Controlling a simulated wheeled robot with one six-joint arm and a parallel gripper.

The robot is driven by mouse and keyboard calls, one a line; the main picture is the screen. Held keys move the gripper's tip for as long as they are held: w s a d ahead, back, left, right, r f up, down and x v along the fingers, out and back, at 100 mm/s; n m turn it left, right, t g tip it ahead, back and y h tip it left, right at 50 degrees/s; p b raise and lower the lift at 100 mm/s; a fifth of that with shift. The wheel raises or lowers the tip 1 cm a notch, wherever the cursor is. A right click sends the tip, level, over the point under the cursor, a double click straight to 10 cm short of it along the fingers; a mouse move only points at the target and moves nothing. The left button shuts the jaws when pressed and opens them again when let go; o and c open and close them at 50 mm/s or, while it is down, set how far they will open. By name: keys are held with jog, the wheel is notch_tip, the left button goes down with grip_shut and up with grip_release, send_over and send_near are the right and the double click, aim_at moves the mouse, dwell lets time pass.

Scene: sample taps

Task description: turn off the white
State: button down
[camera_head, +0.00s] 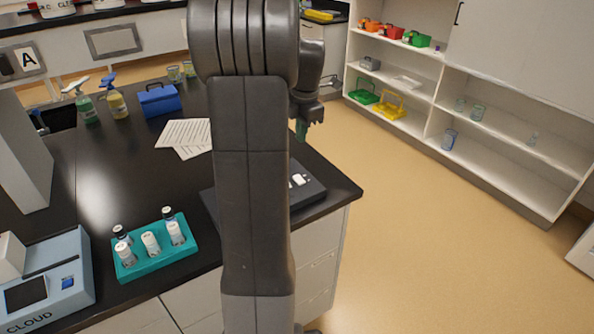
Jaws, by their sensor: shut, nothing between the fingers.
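A dark flat panel (311,190) lies on the near right corner of the black bench. A small white piece (299,180) stands on it, just right of my arm. My arm hides the panel's middle, so I cannot tell what else is on it or how the white piece is set. My gripper (316,119) is small and partly behind my arm, beyond the panel and apart from the white piece. It is shut and holds nothing. A small teal bit (301,130) shows just below it; I cannot tell what it is.
A teal rack (152,262) with several white-capped vials stands at the near left, beside a grey-blue device (48,285). Papers (186,135), a blue box (159,101) and spray bottles (117,104) are farther back. Shelves (500,125) stand at right across open floor.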

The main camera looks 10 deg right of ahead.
aim_at(299, 179)
jog(key=f, duration=0.4)
jog(key=w+f+p, duration=0.1)
jog(key=f, duration=0.4)
jog(key=f+p, duration=0.1)
jog(key=f, duration=0.3)
jog(key=shift+w+a+f, duration=0.3)
jog(key=shift+f, duration=0.1)
